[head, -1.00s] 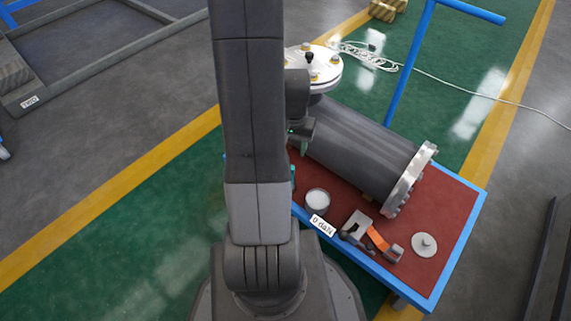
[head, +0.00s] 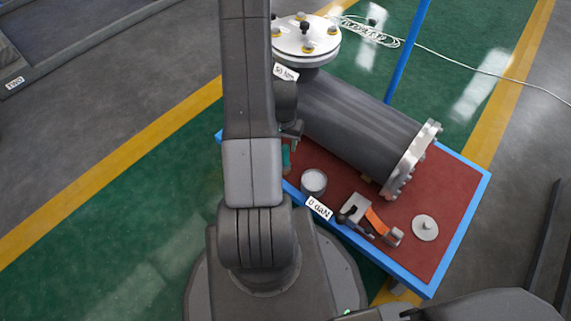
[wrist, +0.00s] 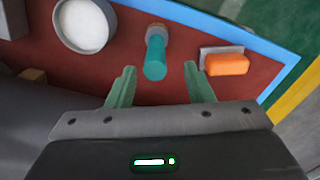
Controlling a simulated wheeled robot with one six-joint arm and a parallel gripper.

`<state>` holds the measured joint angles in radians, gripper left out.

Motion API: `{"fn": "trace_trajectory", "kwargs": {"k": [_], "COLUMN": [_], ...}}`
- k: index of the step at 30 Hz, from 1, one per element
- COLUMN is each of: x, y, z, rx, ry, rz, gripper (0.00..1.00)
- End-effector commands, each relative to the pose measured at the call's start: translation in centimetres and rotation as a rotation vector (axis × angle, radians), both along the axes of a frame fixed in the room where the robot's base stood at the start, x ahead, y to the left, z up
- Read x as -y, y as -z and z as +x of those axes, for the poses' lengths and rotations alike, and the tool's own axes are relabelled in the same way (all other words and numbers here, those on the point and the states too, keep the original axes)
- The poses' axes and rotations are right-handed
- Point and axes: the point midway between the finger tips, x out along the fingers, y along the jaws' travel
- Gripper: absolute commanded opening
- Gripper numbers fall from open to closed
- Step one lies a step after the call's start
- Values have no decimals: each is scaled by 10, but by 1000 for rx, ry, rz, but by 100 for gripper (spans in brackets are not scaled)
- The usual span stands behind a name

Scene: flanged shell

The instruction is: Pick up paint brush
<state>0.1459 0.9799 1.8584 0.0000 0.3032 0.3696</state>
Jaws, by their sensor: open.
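In the wrist view a teal, rounded handle with a grey-brown end (wrist: 156,50) is over the red table top; I take it for the paint brush, though its bristles cannot be made out. My gripper (wrist: 160,68) is open, with its green fingers to either side of the near end of the handle, apart from it. Nothing is held. In the head view a bit of teal (head: 286,157) shows beside my arm, which hides the rest. My gripper (head: 294,139) is just above it there, partly hidden.
The white-topped tin (wrist: 85,24) is left of the handle, an orange block on a grey plate (wrist: 227,64) right. The head view shows a grey flanged shell (head: 360,125), an orange-and-grey tool (head: 376,220), a disc (head: 425,228) and the blue table rim (head: 392,278).

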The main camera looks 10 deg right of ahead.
Motion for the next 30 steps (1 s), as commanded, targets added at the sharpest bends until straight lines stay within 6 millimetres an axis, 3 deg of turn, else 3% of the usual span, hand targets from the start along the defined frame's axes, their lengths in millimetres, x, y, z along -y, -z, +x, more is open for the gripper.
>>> {"fn": "trace_trajectory", "kwargs": {"k": [5,15,22,27,30], "x": [1,3,3,3,3], "y": [10,55,55,54,54], "z": [-1,-6,-6,-6,-6], "rx": [-1,-1,0,0,0], "ry": [0,0,0,0,0], "rz": [0,0,0,0,0], "gripper": [47,47,47,14,0]}}
